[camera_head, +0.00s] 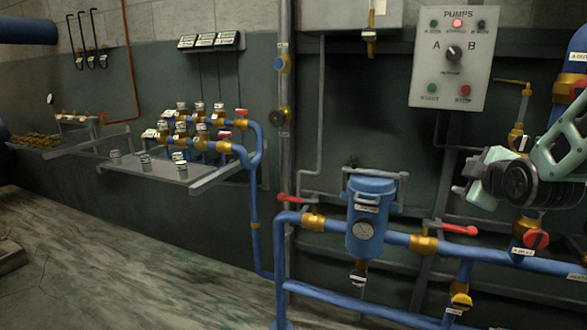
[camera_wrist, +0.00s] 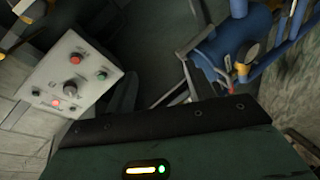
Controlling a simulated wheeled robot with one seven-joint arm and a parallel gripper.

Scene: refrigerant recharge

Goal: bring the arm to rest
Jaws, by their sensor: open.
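My arm (camera_head: 559,146) reaches in from the right edge in the camera_head view, pale green with a dark round joint. My gripper (camera_head: 468,188) is at its left end, in front of the wall and below the pumps panel, clear of the blue pipes as far as I can see. It holds nothing that I can see. In the camera_wrist view a dark green housing with a lit yellow bar and a green light fills the bottom; the fingertips do not show there. The pumps panel (camera_head: 454,58) also shows tilted in the camera_wrist view (camera_wrist: 72,85).
A blue filter housing (camera_head: 371,205) with a gauge stands on the blue pipe (camera_head: 402,240). Red-handled valves (camera_head: 459,230) and a red knob (camera_head: 536,239) lie below my gripper. A shelf (camera_head: 160,172) of small valves is at left. The floor (camera_head: 110,265) at lower left is mostly clear.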

